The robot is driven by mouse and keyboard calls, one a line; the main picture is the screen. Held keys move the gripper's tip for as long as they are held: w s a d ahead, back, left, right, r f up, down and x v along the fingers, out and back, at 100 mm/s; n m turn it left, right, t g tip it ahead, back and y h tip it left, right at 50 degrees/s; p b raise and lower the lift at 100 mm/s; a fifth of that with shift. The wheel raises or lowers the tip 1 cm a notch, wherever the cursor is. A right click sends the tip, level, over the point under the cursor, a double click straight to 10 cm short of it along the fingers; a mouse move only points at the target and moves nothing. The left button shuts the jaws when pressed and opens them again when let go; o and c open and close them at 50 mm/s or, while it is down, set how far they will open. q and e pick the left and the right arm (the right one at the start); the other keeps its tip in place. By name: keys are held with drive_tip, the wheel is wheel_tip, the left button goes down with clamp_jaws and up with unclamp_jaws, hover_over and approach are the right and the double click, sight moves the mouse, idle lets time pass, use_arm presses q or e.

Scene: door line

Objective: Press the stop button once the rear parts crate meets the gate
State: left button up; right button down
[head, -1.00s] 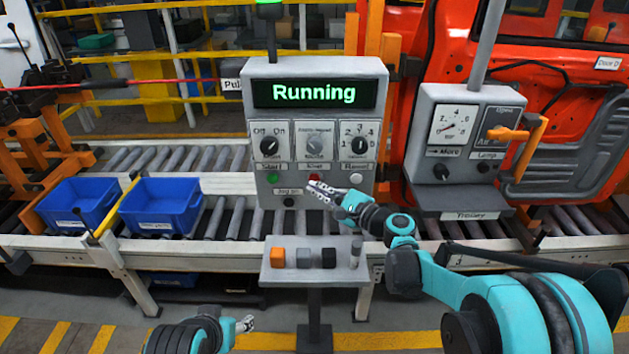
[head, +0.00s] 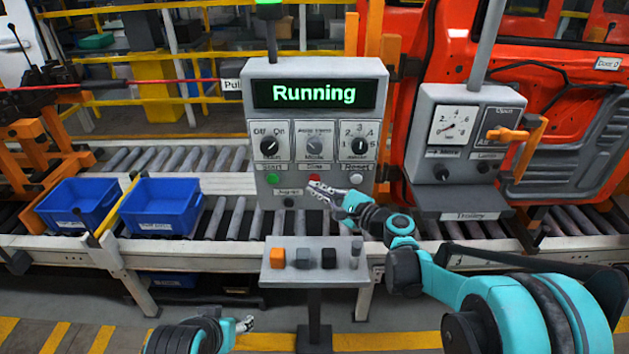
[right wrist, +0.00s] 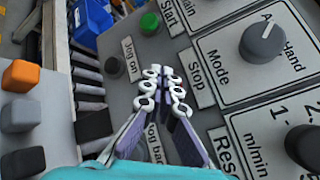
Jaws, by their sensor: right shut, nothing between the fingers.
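Two blue crates sit on the roller line in the head view, a left one (head: 72,208) and a right one (head: 163,212). Their labels are too small to read, so I cannot tell which is the rear parts crate. A yellow bar (head: 88,226), perhaps the gate, stands between them at the near edge. The red stop button (head: 314,178) is on the grey panel, beside the tip of my right gripper (head: 313,186). This gripper (right wrist: 161,74) is shut and empty in the right wrist view, near the Stop label, and hides the button. My left gripper (head: 246,323) is low, away from the panel.
The panel display (head: 314,94) reads Running. A green start button (head: 272,178) and a white reset button (head: 356,179) flank the stop button. A small stand (head: 312,274) with blocks is below. A gauge box (head: 467,140) and an orange door (head: 570,130) are right.

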drive_tip(key=shift+w, duration=1.05)
idle(0.9)
drive_tip(key=shift+s, duration=1.05)
drive_tip(key=s, duration=0.5)
drive_tip(key=shift+s, duration=0.1)
idle(0.6)
